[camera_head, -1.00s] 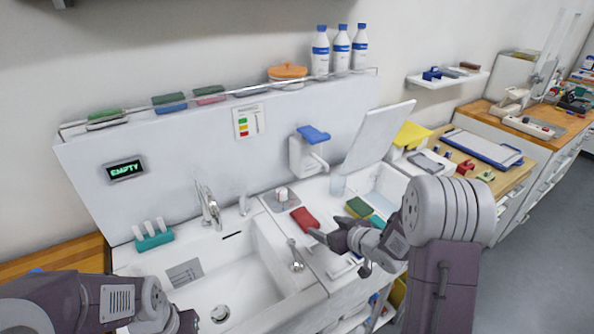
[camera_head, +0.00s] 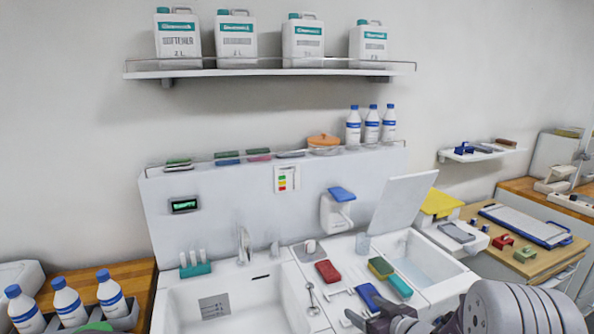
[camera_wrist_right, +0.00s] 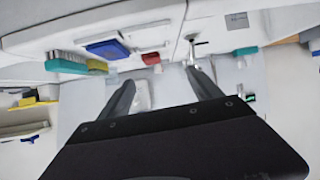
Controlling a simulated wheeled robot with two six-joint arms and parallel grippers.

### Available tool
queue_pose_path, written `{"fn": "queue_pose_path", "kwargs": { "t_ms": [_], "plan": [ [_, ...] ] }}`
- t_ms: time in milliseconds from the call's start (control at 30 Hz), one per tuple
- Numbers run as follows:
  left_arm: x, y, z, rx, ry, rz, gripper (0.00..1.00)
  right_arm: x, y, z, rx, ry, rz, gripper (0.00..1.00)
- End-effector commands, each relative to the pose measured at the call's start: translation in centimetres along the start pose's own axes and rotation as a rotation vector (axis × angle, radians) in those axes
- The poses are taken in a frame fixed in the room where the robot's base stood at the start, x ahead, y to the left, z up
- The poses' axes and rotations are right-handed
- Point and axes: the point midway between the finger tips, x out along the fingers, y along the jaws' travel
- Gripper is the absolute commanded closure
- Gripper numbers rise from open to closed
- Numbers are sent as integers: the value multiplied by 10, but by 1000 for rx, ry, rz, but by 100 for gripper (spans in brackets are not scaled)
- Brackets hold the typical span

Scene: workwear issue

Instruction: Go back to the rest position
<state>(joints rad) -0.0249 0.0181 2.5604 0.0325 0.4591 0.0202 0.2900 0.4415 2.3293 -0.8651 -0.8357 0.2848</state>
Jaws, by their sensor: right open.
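My right gripper (camera_head: 372,322) is low in the head view, in front of the counter right of the sink. In the right wrist view its two fingers (camera_wrist_right: 162,88) stand apart with nothing between them. A red sponge (camera_head: 327,271), a blue item (camera_head: 368,296), a yellow-and-green sponge (camera_head: 380,267) and a teal brush (camera_head: 400,285) lie on the counter beyond it. The blue item (camera_wrist_right: 107,49) and red sponge (camera_wrist_right: 151,58) also show in the right wrist view. My left gripper is out of view.
The white sink (camera_head: 250,292) is left of the right gripper. A hinged white lid (camera_head: 402,204) stands open over a basin (camera_head: 428,262). White bottles (camera_head: 67,302) stand at lower left. A wall shelf (camera_head: 270,72) holds several jugs above.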

Motion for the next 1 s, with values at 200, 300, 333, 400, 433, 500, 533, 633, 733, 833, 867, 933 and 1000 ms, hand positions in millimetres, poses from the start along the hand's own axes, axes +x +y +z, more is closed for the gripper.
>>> {"fn": "queue_pose_path", "kwargs": {
  "t_ms": [200,300,333,400,433,500,533,633,733,833,867,933,1000],
  "plan": [
    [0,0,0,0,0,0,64,-7,-32,-39,-36,34,5,26],
    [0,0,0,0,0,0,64,-17,-35,-34,-8,-44,77,26],
    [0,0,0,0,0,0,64,-21,-35,-29,6,-74,99,26],
    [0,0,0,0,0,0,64,-32,-35,-14,40,-155,149,26],
    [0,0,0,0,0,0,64,-37,-36,-6,60,-196,169,26],
    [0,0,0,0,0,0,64,-53,-39,18,112,-306,211,26],
    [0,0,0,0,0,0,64,-61,-41,30,137,-362,227,26],
    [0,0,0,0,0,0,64,-96,-55,78,244,-575,261,26],
    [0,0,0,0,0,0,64,-130,-75,121,347,-780,261,26],
    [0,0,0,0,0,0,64,-154,-93,144,403,-919,238,26],
    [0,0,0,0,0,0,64,-158,-96,147,408,-945,231,26],
    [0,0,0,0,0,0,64,-165,-100,152,406,-982,220,26],
    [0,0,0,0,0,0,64,-166,-100,153,397,-989,214,26]
  ]
}}
